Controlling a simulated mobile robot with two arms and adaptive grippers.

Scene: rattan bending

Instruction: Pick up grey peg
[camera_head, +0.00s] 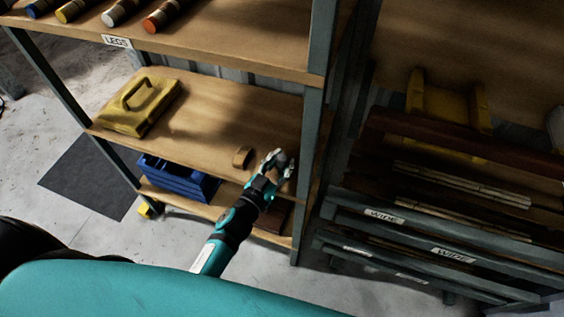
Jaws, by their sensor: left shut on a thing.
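My left gripper (279,159) is at the right end of the middle shelf (215,118), next to the grey upright post. Its fingers are shut on a small dark grey thing (283,158), which looks like the grey peg. The fingers hide much of it, and I cannot tell whether it touches the shelf. My right gripper is not in view.
A small wooden block (242,157) lies just left of the gripper. A yellow case (141,105) lies farther left. A blue crate (178,178) is on the shelf below. The top shelf (215,50) overhangs. A rack (430,240) stands right.

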